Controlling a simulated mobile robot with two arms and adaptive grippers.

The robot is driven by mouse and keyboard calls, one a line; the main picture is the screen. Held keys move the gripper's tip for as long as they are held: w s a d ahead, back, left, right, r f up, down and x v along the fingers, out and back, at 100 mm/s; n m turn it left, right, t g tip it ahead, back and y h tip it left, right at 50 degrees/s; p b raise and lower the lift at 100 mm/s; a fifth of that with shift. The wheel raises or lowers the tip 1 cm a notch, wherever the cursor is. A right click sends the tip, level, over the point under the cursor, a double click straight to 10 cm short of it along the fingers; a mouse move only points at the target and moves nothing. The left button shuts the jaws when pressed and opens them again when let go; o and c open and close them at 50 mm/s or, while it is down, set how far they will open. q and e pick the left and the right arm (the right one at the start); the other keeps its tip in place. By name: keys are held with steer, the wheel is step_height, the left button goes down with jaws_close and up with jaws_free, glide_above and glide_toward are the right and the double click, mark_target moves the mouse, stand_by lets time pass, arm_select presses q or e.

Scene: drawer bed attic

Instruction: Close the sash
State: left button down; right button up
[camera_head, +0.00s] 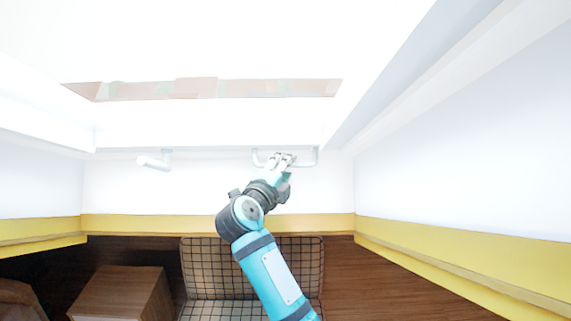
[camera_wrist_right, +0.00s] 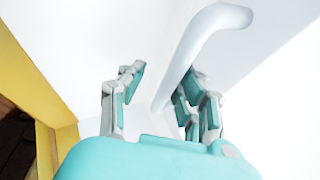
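The white sash (camera_head: 205,137) spans the upper part of the head view, overhead, washed out by bright light. A pale bar handle (camera_head: 303,164) hangs from its lower edge. My right gripper (camera_head: 280,158) is up at this handle. In the right wrist view the handle (camera_wrist_right: 205,40) runs down between the two fingers of the right gripper (camera_wrist_right: 160,100). The fingers are apart, with a clear gap between the left finger and the bar; I cannot tell whether the right finger touches it. My left gripper is not in view.
A small white fixture (camera_head: 154,162) sticks out from the back wall on the left. Below are a plaid seat (camera_head: 205,262) and a brown wooden cabinet (camera_head: 118,290). Yellow trim (camera_head: 440,257) runs along the walls. The space right of my arm looks clear.

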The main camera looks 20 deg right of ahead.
steer(key=shift+s+a+f, duration=0.15)
steer(key=shift+s+f, duration=0.05)
steer(key=shift+s, duration=0.1)
